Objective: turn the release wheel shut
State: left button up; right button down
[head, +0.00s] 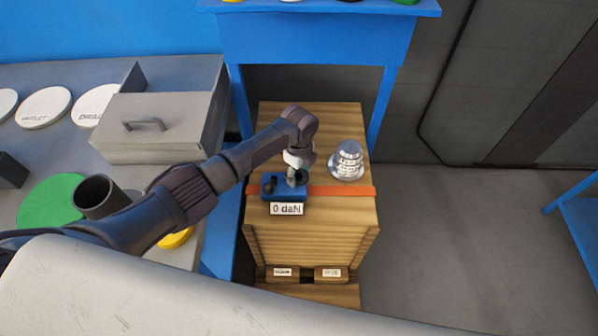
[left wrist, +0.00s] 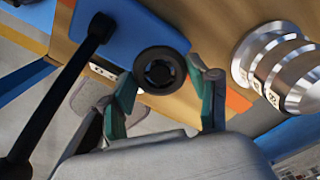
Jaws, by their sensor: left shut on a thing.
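The release wheel (left wrist: 160,70) is a small black ring with a dark hub, on the blue tensioner body (left wrist: 130,35). In the head view the tensioner (head: 270,188) sits on an orange strap across a wooden crate, with a "0 daN" label (head: 286,209) at its front. My left gripper (head: 297,172) comes down onto the tensioner's right end. In the left wrist view my left gripper (left wrist: 166,76) has its two fingers on either side of the wheel, shut on it. The wheel is largely hidden in the head view. My right gripper is not in view.
The silver flanged shell (head: 347,160) stands on the crate (head: 310,240), close right of my left gripper. The orange strap (head: 340,191) runs across the crate. A black lever (left wrist: 75,80) shows beside the tensioner. A grey bench (head: 170,75) is at left; floor at right is clear.

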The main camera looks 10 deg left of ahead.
aim_at(299, 176)
pick_arm(q)
jog(key=o, duration=1.2)
jog(key=shift+c, duration=0.2)
notch_tip(299, 176, up, 12)
